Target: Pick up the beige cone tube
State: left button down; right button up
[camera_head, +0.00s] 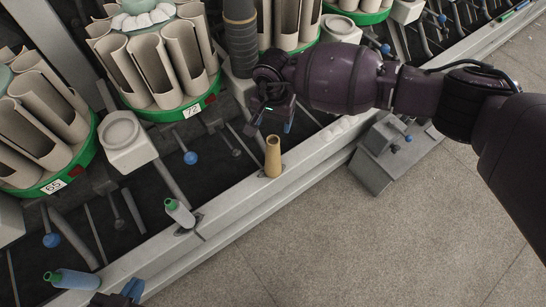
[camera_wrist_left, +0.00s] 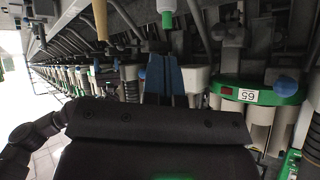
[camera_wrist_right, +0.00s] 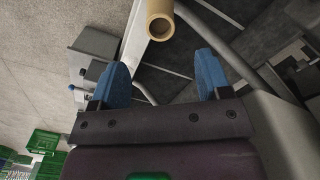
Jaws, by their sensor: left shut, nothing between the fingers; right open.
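The beige cone tube (camera_head: 273,157) stands upright on the pale rail of the machine in the head view. Its open round end faces the camera in the right wrist view (camera_wrist_right: 159,12), beyond and between the fingertips. It also shows at the top of the left wrist view (camera_wrist_left: 100,18). My right gripper (camera_head: 272,118) is open and empty, close beside the tube; in its wrist view the blue fingers (camera_wrist_right: 163,62) are wide apart and the tube is not between them. My left gripper (camera_head: 130,292) is at the bottom edge; its blue fingers (camera_wrist_left: 163,62) are shut and empty.
Green-rimmed carousels (camera_head: 185,112) full of beige tubes stand behind. A grey box (camera_head: 382,160) sticks out at right. The floor (camera_head: 350,245) in front is clear.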

aim_at(273, 140)
notch_tip(273, 140, down, 10)
jog(key=b, duration=0.3)
jog(key=shift+r, duration=0.1)
jog(key=c, duration=1.1)
jog(key=shift+r, duration=0.1)
